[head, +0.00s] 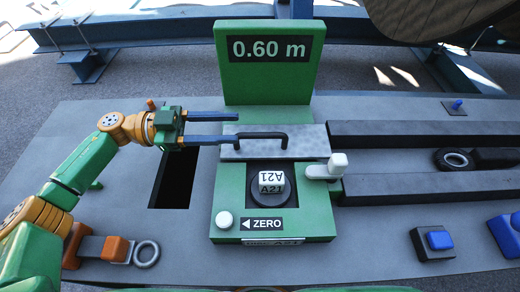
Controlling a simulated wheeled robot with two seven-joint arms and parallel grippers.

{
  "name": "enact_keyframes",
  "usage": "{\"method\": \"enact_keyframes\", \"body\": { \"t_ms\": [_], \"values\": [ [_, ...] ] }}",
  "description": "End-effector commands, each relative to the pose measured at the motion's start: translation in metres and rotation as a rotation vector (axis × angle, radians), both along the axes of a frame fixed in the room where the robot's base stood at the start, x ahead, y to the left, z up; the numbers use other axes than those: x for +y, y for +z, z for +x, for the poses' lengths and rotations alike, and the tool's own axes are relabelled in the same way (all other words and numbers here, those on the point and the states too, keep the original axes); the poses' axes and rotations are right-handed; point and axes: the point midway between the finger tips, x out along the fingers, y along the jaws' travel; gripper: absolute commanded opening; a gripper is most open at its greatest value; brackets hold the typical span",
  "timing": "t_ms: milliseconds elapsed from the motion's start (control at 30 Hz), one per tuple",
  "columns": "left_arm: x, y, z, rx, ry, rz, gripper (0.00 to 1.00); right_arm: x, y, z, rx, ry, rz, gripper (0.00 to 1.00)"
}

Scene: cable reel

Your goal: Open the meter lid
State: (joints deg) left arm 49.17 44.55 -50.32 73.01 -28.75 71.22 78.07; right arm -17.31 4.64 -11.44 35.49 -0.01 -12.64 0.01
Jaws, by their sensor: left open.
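The green meter (228,180) stands mid-table, its upright display (268,49) reading 0.60 m. A grey metal plate with a black bar handle (262,135), seemingly the lid, lies across the meter below the display. A round dark recess with a white A21 piece (271,180) shows in front of it. My left gripper (237,128) comes from the left, open, its two blue fingers apart. Its fingertips reach the plate's left end, near the handle's left end; I cannot tell whether they touch. Nothing shows between the fingers. My right gripper is not in view.
A white-knobbed lever (337,165) sits at the meter's right, beside two dark rails (425,135). A dark slot (172,182) opens in the table left of the meter. A white button (224,219) is at front left, and a grey ring (146,253) lies farther left.

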Motion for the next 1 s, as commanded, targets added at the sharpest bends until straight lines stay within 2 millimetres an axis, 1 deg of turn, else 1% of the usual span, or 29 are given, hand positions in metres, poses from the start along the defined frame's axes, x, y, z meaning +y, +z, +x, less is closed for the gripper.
{"method": "enact_keyframes", "body": {
  "t_ms": [33,100,167,233,400,500,600,800,833,867,900,1000],
  "values": [
    [0.0,-0.023,0.0,0.0,0.0,0.0,0.47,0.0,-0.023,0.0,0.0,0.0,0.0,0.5],
    [0.0,-0.029,0.0,-0.001,0.0,-0.001,0.47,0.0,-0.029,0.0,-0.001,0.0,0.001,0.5],
    [-0.004,-0.028,0.0,-0.001,-0.001,-0.002,0.47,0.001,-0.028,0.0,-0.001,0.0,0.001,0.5],
    [-0.014,-0.024,0.0,0.0,-0.004,-0.002,0.47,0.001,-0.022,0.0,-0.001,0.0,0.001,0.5],
    [-0.05,-0.023,-0.001,-0.001,-0.004,-0.003,0.47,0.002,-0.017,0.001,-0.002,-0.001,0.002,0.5],
    [-0.064,-0.024,0.0,0.0,-0.003,-0.003,0.47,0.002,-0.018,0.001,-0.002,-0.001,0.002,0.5],
    [-0.071,-0.024,0.0,-0.001,0.0,-0.001,0.47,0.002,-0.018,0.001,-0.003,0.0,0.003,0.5],
    [-0.071,-0.025,0.0,-0.001,0.0,0.0,0.47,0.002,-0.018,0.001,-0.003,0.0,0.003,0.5],
    [-0.071,-0.025,0.0,-0.001,0.0,-0.001,0.42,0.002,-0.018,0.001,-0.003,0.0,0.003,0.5],
    [-0.071,-0.025,0.0,-0.001,0.0,-0.001,0.34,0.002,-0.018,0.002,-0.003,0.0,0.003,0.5],
    [-0.071,-0.025,0.0,-0.001,0.0,-0.001,0.23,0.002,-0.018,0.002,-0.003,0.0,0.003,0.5],
    [-0.071,-0.025,0.0,-0.001,0.001,0.0,0.0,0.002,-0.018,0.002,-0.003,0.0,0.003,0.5]
  ]
}}
